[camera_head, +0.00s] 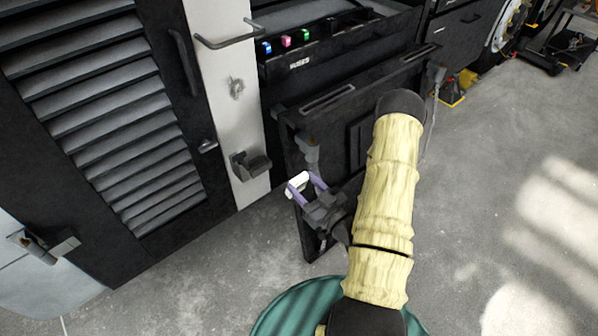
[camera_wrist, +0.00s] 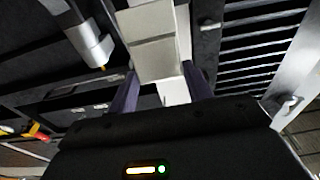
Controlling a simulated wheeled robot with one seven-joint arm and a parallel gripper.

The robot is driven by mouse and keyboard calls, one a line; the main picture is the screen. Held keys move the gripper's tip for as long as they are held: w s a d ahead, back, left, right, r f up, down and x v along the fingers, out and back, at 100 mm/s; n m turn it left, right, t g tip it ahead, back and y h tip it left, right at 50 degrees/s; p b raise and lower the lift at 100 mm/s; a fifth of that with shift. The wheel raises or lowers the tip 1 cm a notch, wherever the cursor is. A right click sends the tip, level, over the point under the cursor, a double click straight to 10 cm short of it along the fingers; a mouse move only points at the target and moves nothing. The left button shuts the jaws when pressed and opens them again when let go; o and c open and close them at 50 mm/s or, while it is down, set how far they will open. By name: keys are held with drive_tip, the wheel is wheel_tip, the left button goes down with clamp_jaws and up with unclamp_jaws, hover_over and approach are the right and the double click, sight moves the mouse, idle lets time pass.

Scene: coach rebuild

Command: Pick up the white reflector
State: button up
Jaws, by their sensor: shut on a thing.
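The white reflector (camera_head: 298,182) shows in the head view as a small pale block at the tips of my gripper's purple fingers. My gripper (camera_head: 305,185) is shut on it, in front of the coach's side and above the floor. In the wrist view the reflector (camera_wrist: 154,45) is a pale box-like piece, with my gripper's fingers (camera_wrist: 160,90) on either side of it. The fingers hide part of its sides. Its far side cannot be seen.
A black louvred panel (camera_head: 110,110) and a white pillar (camera_head: 228,90) with handles stand left of my gripper. A dark lowered flap (camera_head: 335,115) is close behind it, below a compartment with small coloured items (camera_head: 286,41).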

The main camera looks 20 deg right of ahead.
sight(302, 182)
drive_tip(key=shift+s+d+r+g+h+p, duration=0.25)
drive_tip(key=shift+s+r+g+p, duration=0.4)
drive_tip(key=shift+p, duration=1.2)
drive_tip(key=shift+s+d+r+g+h+p, duration=0.25)
drive_tip(key=shift+s+g+p, duration=0.45)
drive_tip(key=shift+p, duration=1.1)
drive_tip(key=shift+s+d+p, duration=0.1)
drive_tip(key=shift+s+p, duration=0.35)
drive_tip(key=shift+p, duration=0.25)
drive_tip(key=shift+s+f+g, duration=0.1)
drive_tip(key=shift+s+g, duration=0.1)
drive_tip(key=shift+g, duration=0.15)
drive_tip(key=shift+d, duration=0.1)
drive_tip(key=shift+p, duration=0.35)
